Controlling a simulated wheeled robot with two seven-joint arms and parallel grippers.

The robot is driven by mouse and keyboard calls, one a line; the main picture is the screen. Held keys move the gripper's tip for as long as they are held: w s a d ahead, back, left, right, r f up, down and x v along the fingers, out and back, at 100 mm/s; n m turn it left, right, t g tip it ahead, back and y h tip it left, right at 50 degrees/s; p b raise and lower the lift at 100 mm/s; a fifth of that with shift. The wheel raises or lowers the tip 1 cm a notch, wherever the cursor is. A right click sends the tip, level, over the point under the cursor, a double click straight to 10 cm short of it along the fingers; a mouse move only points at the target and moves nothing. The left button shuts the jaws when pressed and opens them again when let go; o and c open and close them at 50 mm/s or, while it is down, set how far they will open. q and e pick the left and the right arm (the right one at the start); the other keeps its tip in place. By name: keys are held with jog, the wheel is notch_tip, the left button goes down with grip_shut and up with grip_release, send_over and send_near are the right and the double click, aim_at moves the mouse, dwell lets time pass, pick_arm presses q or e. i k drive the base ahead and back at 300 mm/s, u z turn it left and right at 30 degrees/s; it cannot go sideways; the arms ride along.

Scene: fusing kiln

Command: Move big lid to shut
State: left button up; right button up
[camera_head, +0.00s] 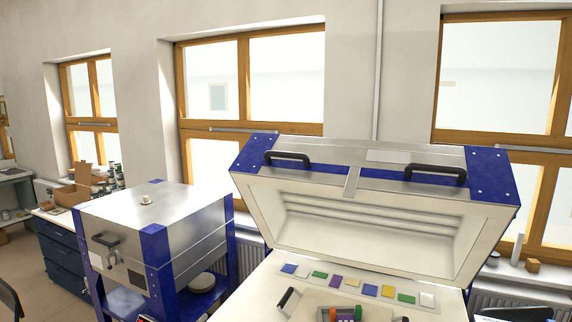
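The big lid (365,222) of the kiln stands raised and tilted back. Its pale hollow inside faces me, with ridges along the inner wall. Its outer shell is silver metal with blue corners. Two black handles, a left one (288,159) and a right one (436,173), sit along its upper edge. The pale kiln bed (262,293) lies open below, with a row of coloured glass squares (335,281) near the back. Neither of my grippers can be made out in this view.
A smaller silver and blue kiln (160,235) with a front latch stands to the left. A holder with coloured items (340,313) and a black handle (287,299) show at the bottom edge, partly cut off. A cluttered workbench (60,217) is at the far left. Windows line the wall behind.

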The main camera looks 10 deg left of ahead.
aim_at(437, 213)
jog(key=u, duration=1.2)
jog(key=i, duration=0.9)
jog(key=z, duration=0.15)
